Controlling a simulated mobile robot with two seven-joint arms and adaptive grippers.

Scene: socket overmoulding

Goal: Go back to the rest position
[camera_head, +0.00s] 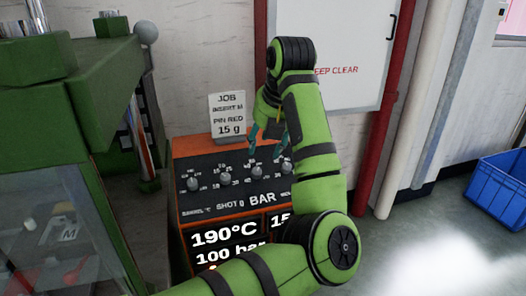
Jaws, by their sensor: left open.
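My green left arm comes in from the bottom, bends up at the elbow and folds over at the top. My left gripper (267,146) hangs down from it with its teal fingers apart and nothing seen between them. It is over the back right part of the orange and black control panel (207,205), near the knobs. I cannot tell whether the fingertips touch the panel. The arm hides the panel's right side and part of its lower displays. My right gripper is not in view.
A green machine (60,100) with a clear front guard stands close on the left. A job card (228,115) stands behind the panel. A red pipe (385,120) and a white pipe run up the wall. A blue crate (500,185) sits on open floor at right.

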